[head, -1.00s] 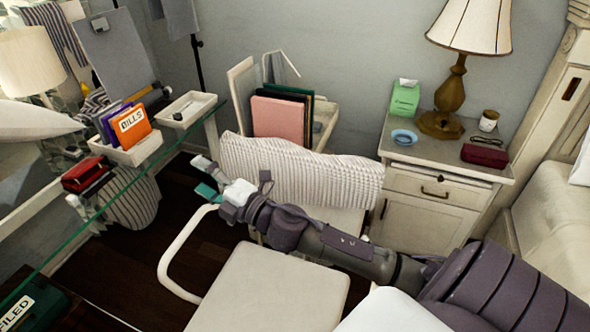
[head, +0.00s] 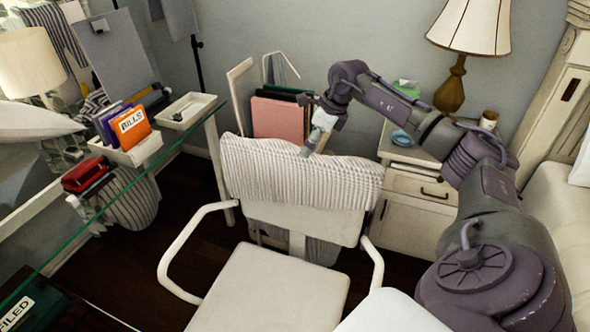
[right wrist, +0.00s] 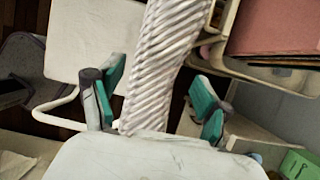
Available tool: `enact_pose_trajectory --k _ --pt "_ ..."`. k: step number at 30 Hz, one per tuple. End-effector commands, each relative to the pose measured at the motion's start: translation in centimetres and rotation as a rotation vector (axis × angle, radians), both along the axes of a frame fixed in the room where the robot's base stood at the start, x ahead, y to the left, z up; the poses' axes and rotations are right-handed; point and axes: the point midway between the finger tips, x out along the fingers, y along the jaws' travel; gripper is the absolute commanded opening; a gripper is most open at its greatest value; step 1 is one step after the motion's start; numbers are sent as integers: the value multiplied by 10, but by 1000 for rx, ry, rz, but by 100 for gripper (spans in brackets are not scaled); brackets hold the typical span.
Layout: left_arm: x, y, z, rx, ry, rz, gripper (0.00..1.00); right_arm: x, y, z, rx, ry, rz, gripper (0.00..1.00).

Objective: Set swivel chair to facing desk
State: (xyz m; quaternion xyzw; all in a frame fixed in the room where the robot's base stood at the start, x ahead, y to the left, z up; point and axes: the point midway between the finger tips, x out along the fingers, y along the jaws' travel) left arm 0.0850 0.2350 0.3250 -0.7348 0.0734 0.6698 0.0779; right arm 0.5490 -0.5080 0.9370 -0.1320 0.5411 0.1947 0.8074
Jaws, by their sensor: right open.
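The swivel chair (head: 275,287) is white, with looped armrests. It stands in the middle of the head view with its seat toward me and its backrest at the far side. A ribbed white cloth (head: 295,175) drapes over the backrest top. The glass desk (head: 85,228) is to the chair's left. My right gripper (head: 312,146) is open beside the draped backrest top, near its far edge. In the right wrist view the ribbed cloth (right wrist: 165,60) lies between the spread teal fingers (right wrist: 157,85); contact cannot be told. My left gripper is out of view.
A nightstand (head: 415,205) with a lamp (head: 460,70) stands right of the chair. An orange folder box (head: 132,128) stands at the desk. Dark floor shows between desk and chair.

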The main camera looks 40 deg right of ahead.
Motion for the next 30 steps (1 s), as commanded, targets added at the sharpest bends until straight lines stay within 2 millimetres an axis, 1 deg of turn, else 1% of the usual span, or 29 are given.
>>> enact_pose_trajectory --k 3,9,12,15,21,29,30 --pt "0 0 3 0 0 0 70 8 6 -24 5 4 1 77" --pt "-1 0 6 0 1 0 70 23 14 -63 6 2 0 77" --pt "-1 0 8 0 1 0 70 29 18 -80 5 0 2 77" --pt "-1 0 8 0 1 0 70 35 20 -93 5 -1 1 77" --pt "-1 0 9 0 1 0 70 39 22 -106 4 -1 1 77" --pt "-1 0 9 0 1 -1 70 40 22 -108 3 -2 2 77" --pt "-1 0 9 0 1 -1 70 40 22 -108 3 -2 2 75"
